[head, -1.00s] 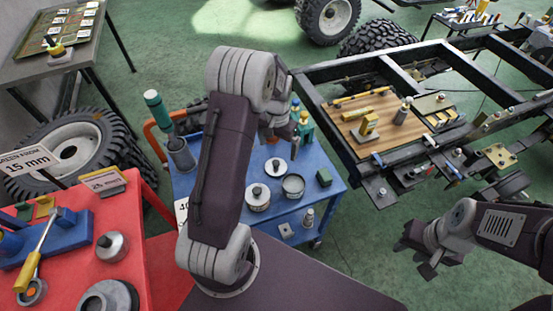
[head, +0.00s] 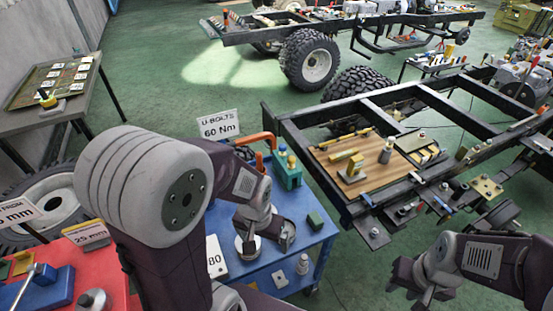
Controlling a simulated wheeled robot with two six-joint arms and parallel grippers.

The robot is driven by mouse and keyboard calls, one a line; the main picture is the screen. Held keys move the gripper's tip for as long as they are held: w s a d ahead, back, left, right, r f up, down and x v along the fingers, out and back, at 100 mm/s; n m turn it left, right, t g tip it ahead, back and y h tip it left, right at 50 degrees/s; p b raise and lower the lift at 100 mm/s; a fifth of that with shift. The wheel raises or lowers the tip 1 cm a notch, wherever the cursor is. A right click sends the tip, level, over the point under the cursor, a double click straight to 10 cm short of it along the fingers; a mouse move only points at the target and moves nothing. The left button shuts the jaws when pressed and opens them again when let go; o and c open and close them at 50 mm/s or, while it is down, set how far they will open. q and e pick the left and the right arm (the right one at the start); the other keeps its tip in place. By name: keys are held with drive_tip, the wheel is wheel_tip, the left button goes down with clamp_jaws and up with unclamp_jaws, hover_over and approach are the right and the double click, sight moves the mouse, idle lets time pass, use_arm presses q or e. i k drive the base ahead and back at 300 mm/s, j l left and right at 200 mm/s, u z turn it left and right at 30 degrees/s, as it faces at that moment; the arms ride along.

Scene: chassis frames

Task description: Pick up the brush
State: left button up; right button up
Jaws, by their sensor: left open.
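I cannot make out a brush for certain in the head view. The green-handled tool that stood in a grey holder on the blue cart (head: 318,238) is not visible; my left arm covers that side. My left gripper (head: 266,236) is open above the cart top, fingers pointing down, close to a round metal tin with a knob (head: 247,249). I cannot tell whether it touches the tin. Nothing is visibly held in it. My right gripper (head: 412,284) hangs over the floor at the lower right, away from the cart; its finger gap is unclear.
A U-bolts sign (head: 219,125) stands behind. A red cart (head: 112,268) is at left. The chassis frame (head: 330,178) with a wooden board (head: 378,174) is at right.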

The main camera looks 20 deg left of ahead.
sight(258, 154)
drive_tip(key=u, duration=1)
drive_tip(key=z, duration=1.5)
drive_tip(key=u, duration=1.5)
